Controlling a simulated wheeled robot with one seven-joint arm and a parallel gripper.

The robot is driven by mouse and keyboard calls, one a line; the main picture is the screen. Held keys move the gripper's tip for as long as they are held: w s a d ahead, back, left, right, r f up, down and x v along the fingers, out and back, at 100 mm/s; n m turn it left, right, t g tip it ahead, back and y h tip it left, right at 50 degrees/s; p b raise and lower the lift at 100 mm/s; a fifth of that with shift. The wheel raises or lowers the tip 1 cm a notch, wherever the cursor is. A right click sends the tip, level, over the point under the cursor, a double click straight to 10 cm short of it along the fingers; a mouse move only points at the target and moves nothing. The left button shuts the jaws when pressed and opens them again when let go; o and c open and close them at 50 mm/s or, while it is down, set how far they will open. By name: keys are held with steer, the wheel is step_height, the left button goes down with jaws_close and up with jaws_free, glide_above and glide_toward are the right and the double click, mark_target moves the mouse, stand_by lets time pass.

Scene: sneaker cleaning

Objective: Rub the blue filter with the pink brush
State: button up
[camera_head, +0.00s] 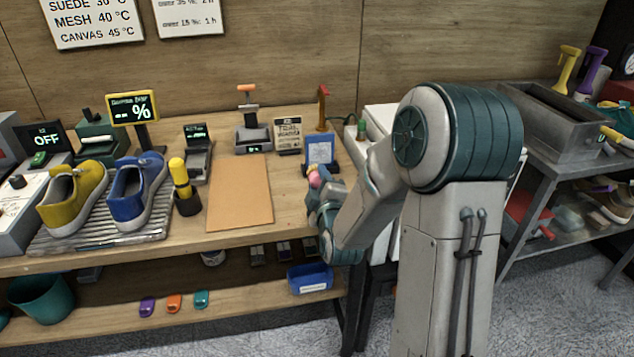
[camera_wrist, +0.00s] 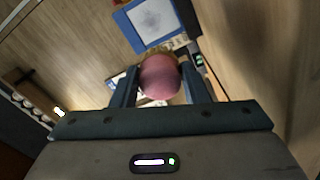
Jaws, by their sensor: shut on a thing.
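The blue filter (camera_head: 320,149) is a blue square frame with a pale panel, upright near the right end of the bench. It also shows in the wrist view (camera_wrist: 127,17) at the top, beyond my fingers. My gripper (camera_head: 315,180) is in front of the filter. In the wrist view my gripper (camera_wrist: 160,82) is shut on the pink brush (camera_wrist: 159,77), whose rounded pink end faces the camera. The pink brush (camera_head: 313,176) is small in the head view, just below the filter. The brush's far end is mostly hidden, and I cannot tell whether it touches the filter.
A tan mat (camera_head: 240,192) lies bare on the bench left of my gripper. A yellow sneaker (camera_head: 70,199) and a blue sneaker (camera_head: 136,190) stand on a ribbed rack at left. A small sign (camera_head: 288,134) stands beside the filter. A blue bin (camera_head: 310,278) sits on the shelf below.

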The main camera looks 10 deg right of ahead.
mark_target(313, 167)
stand_by(0.7)
steer(key=w+b, duration=0.2)
steer(key=w, duration=0.2)
steer(key=shift+w+f, duration=0.1)
steer(key=shift+w, duration=0.1)
steer(key=shift+w+b, duration=0.55)
steer(key=shift+w, duration=0.7)
steer(key=shift+w+b, duration=0.4)
steer(key=shift+w, duration=0.5)
steer(key=shift+d+b, duration=0.6)
steer(key=shift+d, duration=0.3)
steer(key=shift+d+b, duration=1.35)
steer(key=shift+d, duration=1.15)
steer(key=shift+b, duration=0.5)
